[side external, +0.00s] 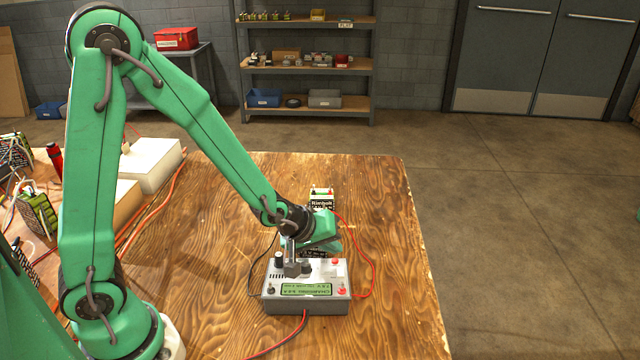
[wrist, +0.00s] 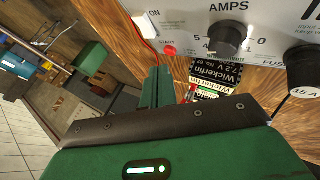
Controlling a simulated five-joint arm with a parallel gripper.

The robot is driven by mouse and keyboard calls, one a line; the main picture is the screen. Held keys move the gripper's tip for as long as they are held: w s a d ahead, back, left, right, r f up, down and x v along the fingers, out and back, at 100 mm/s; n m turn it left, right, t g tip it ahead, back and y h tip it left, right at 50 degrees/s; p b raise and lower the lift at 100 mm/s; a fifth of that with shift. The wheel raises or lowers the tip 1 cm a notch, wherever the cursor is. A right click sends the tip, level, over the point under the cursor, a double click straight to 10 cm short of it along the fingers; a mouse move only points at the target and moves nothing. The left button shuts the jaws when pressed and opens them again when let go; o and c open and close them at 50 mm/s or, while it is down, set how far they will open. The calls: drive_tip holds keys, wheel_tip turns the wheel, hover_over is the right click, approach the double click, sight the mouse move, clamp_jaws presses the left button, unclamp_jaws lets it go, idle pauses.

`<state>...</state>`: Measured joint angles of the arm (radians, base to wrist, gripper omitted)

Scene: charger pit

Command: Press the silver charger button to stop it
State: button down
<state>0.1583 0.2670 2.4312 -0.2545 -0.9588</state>
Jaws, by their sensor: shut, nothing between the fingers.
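The charger (side external: 325,308) is a pale grey box near the table's front right, with a lit display reading "CHARGING" upside down (side external: 306,289). A green finger shows in the wrist view (wrist: 157,85).
A labelled battery pack (side external: 322,196) stands behind the charger. A dark Wickerfin pack (wrist: 216,78) lies close beside the charger panel. Red cables (side external: 372,260) loop around the charger. White and tan blocks (side external: 152,162) stand at back left. The table's right side is clear.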

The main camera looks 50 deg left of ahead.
sight(331, 260)
drive_tip(key=shift+s+d+f, duration=0.15)
drive_tip(key=shift+d+f, duration=0.05)
drive_tip(key=shift+f, duration=0.6)
idle(1.3)
drive_tip(key=shift+r, duration=0.15)
drive_tip(key=shift+a+r, duration=0.15)
drive_tip(key=shift+r, duration=0.5)
drive_tip(key=shift+r, duration=0.1)
idle(0.3)
drive_tip(key=shift+w+a+r, duration=0.15)
drive_tip(key=shift+w+r, duration=0.05)
drive_tip(key=shift+r, duration=0.9)
drive_tip(key=shift+w+a+r, duration=0.15)
drive_tip(key=shift+w+r, duration=0.05)
drive_tip(key=shift+r, duration=1.05)
